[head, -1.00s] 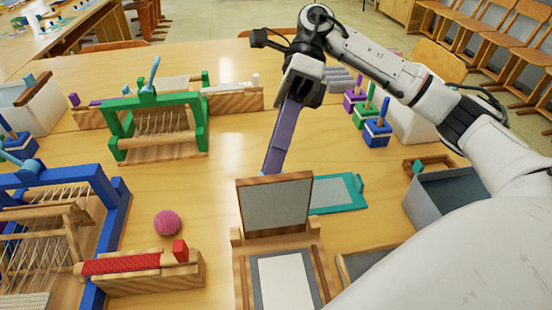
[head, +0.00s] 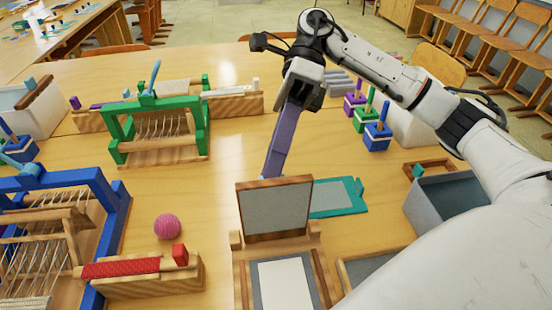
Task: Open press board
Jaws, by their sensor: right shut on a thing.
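The press board (head: 275,209) is a wood-framed grey panel standing nearly upright at the back of its wooden base, lower centre. The base (head: 240,281) lies open toward me, with a white sheet (head: 286,283) on a grey pad. My right gripper (head: 267,173) reaches down from beyond the board, its long purple fingers ending at the top left of the board's upper edge. The exact contact is partly hidden behind the board. My left gripper is not in view.
A teal-framed screen (head: 337,197) lies right behind the board. A grey bin (head: 417,216) stands at right. A pink yarn ball (head: 167,227), a wooden block with a red roll (head: 122,268), and blue (head: 112,217) and green (head: 201,130) looms are at left.

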